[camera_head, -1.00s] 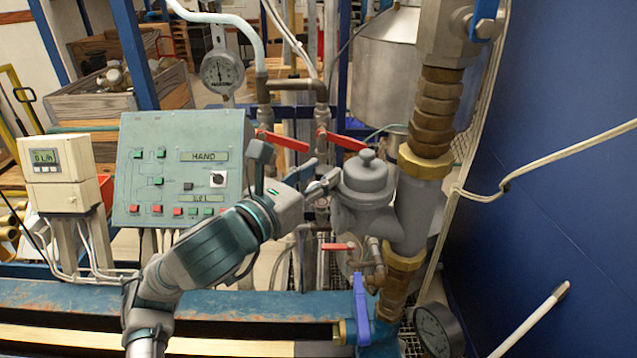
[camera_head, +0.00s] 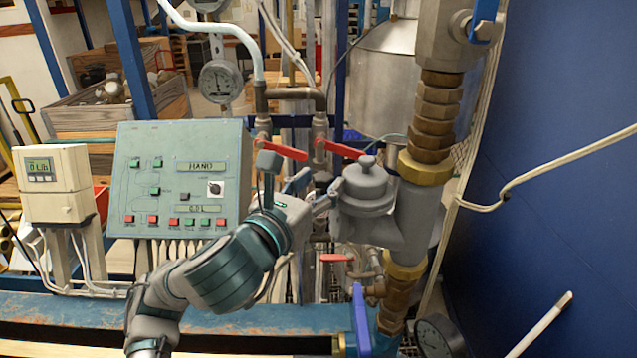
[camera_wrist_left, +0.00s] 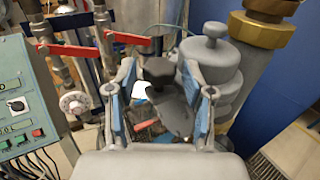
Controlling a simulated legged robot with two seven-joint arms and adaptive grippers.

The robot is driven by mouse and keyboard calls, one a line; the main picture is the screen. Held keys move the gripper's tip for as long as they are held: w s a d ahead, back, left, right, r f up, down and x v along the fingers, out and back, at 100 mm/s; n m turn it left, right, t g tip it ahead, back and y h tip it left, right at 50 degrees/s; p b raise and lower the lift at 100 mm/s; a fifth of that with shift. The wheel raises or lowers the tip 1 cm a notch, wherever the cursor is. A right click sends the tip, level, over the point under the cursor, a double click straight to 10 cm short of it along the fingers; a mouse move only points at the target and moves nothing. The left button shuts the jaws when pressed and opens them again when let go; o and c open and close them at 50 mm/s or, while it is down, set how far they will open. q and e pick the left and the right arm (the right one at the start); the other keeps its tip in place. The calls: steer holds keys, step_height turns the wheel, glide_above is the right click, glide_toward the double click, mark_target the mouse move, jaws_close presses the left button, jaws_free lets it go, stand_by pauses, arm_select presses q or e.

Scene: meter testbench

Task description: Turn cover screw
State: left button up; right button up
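The grey meter body (camera_head: 400,222) stands on the vertical pipe right of centre, with a round cover (camera_head: 365,187) and small top knob on it. The cover also shows in the left wrist view (camera_wrist_left: 212,65). My left gripper (camera_head: 318,190) is at the cover's left side. In the wrist view its two fingers (camera_wrist_left: 164,95) are spread apart, and a dark knob-topped part (camera_wrist_left: 160,72) shows in the gap between them. I cannot tell whether the fingers touch it, or whether it is the cover screw. My right gripper is not in view.
Red valve levers (camera_head: 342,150) are just above my left gripper, and another red handle (camera_head: 336,258) is below it. A control panel (camera_head: 180,180) stands to the left. A blue wall (camera_head: 560,220) closes the right side, and a blue handle (camera_head: 361,318) stands at the front.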

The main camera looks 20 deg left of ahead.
arm_select(q)
steer(key=shift+s+a+r, duration=0.1)
steer(key=v, duration=1.2)
